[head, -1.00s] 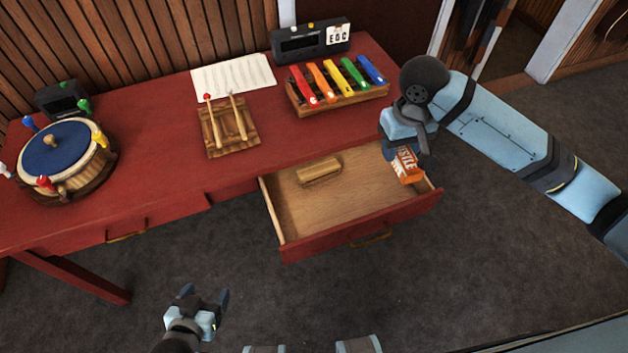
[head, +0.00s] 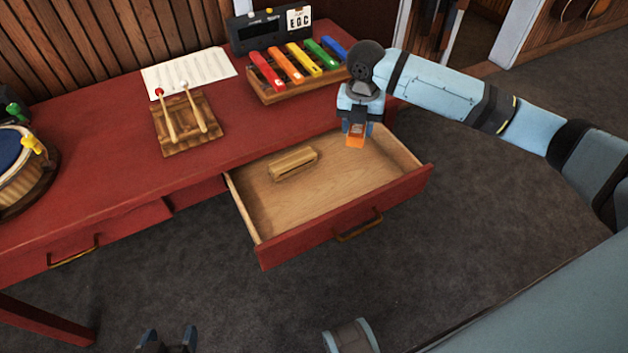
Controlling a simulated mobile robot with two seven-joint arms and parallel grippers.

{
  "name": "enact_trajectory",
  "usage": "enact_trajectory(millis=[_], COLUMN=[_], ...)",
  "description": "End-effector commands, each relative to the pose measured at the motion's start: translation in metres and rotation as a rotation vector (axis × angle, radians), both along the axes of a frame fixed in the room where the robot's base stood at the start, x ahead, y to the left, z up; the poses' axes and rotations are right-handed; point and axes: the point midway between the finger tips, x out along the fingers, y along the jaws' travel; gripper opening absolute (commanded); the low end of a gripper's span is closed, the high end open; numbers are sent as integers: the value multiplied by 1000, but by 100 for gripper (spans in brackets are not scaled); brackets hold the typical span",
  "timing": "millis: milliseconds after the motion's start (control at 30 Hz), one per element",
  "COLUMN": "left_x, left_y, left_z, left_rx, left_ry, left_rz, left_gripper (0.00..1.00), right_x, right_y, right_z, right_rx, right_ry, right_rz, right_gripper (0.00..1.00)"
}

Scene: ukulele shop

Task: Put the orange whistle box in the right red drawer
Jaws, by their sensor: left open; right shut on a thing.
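The orange whistle box (head: 355,139) is held in my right gripper (head: 357,128), which is shut on it and points down. Only a small orange part of the box shows; the gripper hides the rest. Box and gripper are over the back right part of the open right red drawer (head: 345,228). I cannot tell whether the box touches the drawer's floor. My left gripper (head: 169,340) is open and empty at the bottom edge of the view, low in front of the desk, partly cut off.
A small wooden block (head: 293,163) lies in the drawer's back left; its floor is otherwise bare. On the red desk (head: 110,155) are a colourful xylophone (head: 297,70), a wooden stand with mallets (head: 187,122), a sheet (head: 188,72), a dark device (head: 270,29) and a drum (head: 20,170).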

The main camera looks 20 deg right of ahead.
Motion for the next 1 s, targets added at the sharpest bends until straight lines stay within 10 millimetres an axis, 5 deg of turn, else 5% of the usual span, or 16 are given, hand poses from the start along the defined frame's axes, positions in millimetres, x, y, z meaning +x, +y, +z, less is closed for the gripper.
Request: enact_trajectory(millis=[100, 400, 567, 1000], left_x=[0, 2, 1, 4], left_y=[-1, -3, -3, -7], left_z=[-20, -29, -33, -36], left_rx=[-2, -10, -9, -33], left_ry=[1, -8, -4, -30], left_rz=[0, 0, 0, -3], left_gripper=[76, 76, 76, 76], right_x=[9, 20, 21, 20], right_y=[-13, -31, -33, -33], right_z=[-24, -43, -59, -173], right_rx=[2, 7, 8, 7], right_ry=[-4, -8, -5, -6], right_rz=[258, 675, 722, 721], right_gripper=[19, 19, 19, 19])
